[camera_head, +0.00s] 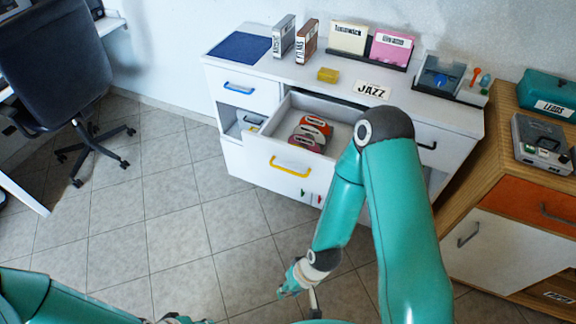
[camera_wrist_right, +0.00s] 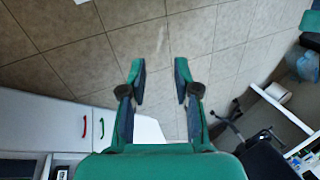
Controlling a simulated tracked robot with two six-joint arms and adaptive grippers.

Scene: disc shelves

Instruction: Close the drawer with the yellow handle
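The drawer with the yellow handle (camera_head: 291,166) is pulled out of the white cabinet (camera_head: 250,166). Its open top shows several red, orange and dark items inside. My right gripper (camera_head: 284,293) is low in front of the cabinet, below and apart from the yellow handle. In the right wrist view its two fingers (camera_wrist_right: 161,80) are spread with only floor tiles between them, so it is open and empty. The yellow handle does not show clearly in that view. My left gripper (camera_head: 178,320) is barely visible at the bottom edge, and its fingers cannot be made out.
Red and green handles (camera_wrist_right: 92,127) are on the cabinet's lower front. A blue-handled drawer (camera_head: 240,88) is beside the open one. A wooden cabinet (camera_head: 500,215) is right, an office chair (camera_head: 70,80) left. The tiled floor between is clear.

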